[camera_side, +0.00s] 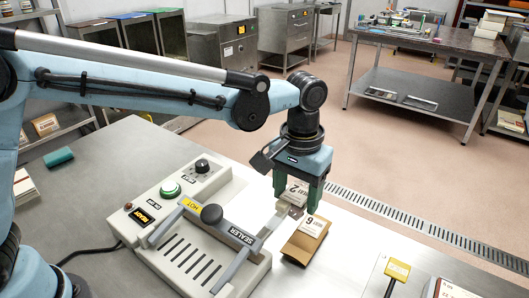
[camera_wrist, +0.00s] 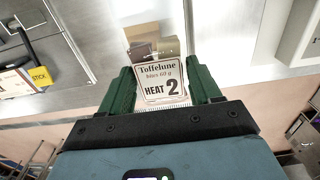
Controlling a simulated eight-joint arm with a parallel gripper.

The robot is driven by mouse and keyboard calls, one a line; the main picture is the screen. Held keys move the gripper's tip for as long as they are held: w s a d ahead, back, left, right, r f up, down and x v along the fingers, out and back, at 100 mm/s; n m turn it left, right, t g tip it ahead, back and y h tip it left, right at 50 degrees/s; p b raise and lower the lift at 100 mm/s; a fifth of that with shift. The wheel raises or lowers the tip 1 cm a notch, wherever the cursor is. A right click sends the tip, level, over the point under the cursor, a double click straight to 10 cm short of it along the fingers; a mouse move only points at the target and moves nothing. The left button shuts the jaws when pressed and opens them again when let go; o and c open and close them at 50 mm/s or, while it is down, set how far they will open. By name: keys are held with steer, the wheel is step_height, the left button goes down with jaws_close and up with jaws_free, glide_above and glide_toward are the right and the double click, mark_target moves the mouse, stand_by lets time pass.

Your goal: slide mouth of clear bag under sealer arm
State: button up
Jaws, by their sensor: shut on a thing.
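My gripper (camera_side: 296,206), with green fingers, points down just right of the sealer and is shut on a white label card (camera_wrist: 163,82). The card reads "Toffelune bites 60 g HEAT 2" in the wrist view and shows between the fingers in the side view. A brown packet (camera_side: 297,248) with a white label lies below and in front of the fingers. Clear film is hard to make out, so I cannot tell where the bag's mouth is. The sealer (camera_side: 158,237) has a raised-looking sealer arm (camera_side: 240,236) with a black knob. The gripper is beside that arm's right side.
A yellow sign (camera_side: 397,269) stands at the front right near a white-and-red board (camera_side: 455,291). A teal block (camera_side: 59,156) lies at the far left of the bench. Bare bench lies right of the packet. A drain grate (camera_side: 430,225) runs along the floor behind.

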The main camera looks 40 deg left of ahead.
glide_toward(242, 217)
steer(key=w, duration=0.5)
steer(key=shift+s+f, duration=0.15)
steer(key=shift+f, duration=1.35)
steer(key=shift+s+f, duration=0.1)
steer(key=shift+f, duration=1.35)
steer(key=shift+s, duration=2.25)
steer(key=shift+f, duration=0.2)
steer(key=o, duration=1.1)
steer(key=shift+o, duration=0.2)
